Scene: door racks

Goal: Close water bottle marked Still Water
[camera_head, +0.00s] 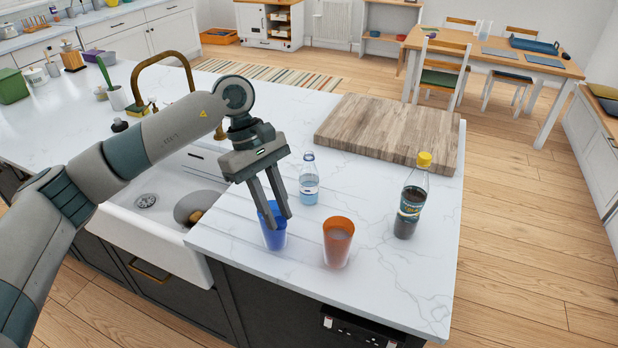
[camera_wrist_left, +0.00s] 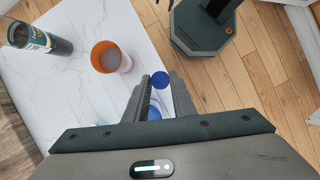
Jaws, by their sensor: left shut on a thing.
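A small clear water bottle (camera_head: 309,182) with a blue-and-white label stands upright on the white worktop, behind and right of my left gripper. Its wording is too small to read, and I cannot tell whether its pale top is capped. My left gripper (camera_head: 279,221) points down in front of the blue cup (camera_head: 272,239). In the left wrist view, my left gripper's fingers (camera_wrist_left: 159,80) are shut on a small round blue thing (camera_wrist_left: 160,80), which looks like a cap. Its outline is hard to see in the head view. My right gripper is not in view.
An orange cup (camera_head: 338,242) stands right of the blue cup. A dark bottle with a yellow cap (camera_head: 411,203) stands farther right. A wooden board (camera_head: 390,132) lies behind the bottles. The sink (camera_head: 150,222) is at the left, and the worktop's front edge is close.

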